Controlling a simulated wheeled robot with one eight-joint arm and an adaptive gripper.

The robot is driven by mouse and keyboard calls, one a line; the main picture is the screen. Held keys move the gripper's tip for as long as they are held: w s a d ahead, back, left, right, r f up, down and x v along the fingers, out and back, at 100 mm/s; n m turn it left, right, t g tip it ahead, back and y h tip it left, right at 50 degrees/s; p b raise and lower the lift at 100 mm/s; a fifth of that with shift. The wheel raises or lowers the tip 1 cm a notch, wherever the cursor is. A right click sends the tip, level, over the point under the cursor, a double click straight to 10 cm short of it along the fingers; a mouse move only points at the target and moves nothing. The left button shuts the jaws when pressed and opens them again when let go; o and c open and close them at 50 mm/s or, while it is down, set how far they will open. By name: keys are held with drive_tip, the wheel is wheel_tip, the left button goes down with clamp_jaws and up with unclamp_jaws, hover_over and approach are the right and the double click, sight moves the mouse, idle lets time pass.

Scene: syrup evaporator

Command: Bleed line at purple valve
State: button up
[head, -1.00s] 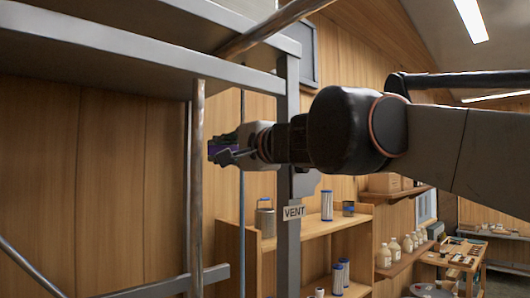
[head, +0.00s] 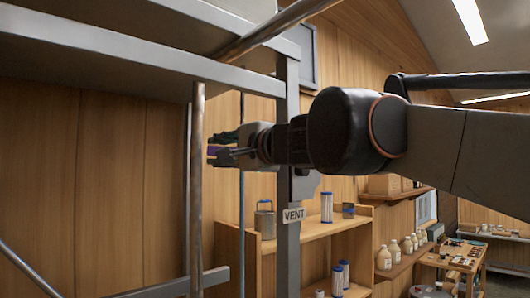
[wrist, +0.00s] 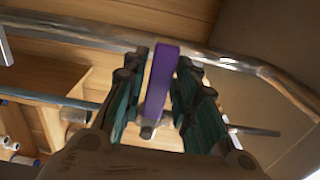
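The purple valve handle (wrist: 161,82) stands between the two fingers of my gripper (wrist: 162,92) in the wrist view. Narrow gaps show between the handle and the teal finger pads, so the gripper looks open around it rather than clamped. In the head view my gripper (head: 222,147) points left, and only a small bit of the purple handle (head: 213,150) shows between its fingers. The valve body is mostly hidden by the gripper. A grey fitting (wrist: 147,130) shows below the handle in the wrist view.
A grey post (head: 288,240) with a VENT sign (head: 293,215) stands close to my gripper. A vertical pipe (head: 197,180) stands left of it, and a slanting pipe (head: 270,32) passes above. Wooden shelves (head: 305,232) with filters and a can are behind.

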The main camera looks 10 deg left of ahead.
drive_tip(key=v, duration=1.2)
drive_tip(key=s+d+f+n+g+h+b, duration=0.2)
drive_tip(key=d+f+b, duration=0.5)
drive_tip(key=f, duration=1.5)
drive_tip(key=s+d+f+n+h+b, duration=0.35)
drive_tip(key=d+f+b, duration=0.45)
drive_tip(key=f, duration=1.3)
drive_tip(key=s+d+f+n+g+h+b, duration=0.1)
drive_tip(key=s+d+f+n+h+b, duration=0.2)
drive_tip(key=f+b, duration=1.3)
drive_tip(key=s+d+f+h, duration=0.1)
drive_tip(key=s+d+f, duration=0.1)
drive_tip(key=f, duration=0.5)
drive_tip(key=s+d+f+g+h, duration=0.1)
drive_tip(key=s+d+f+h, duration=0.1)
drive_tip(key=d+f, duration=0.3)
drive_tip(key=s+d+f+h, duration=0.2)
drive_tip(key=d+f, duration=0.2)
drive_tip(key=f, duration=0.7)
drive_tip(key=shift+f+g, duration=0.2)
drive_tip(key=shift+g, duration=0.1)
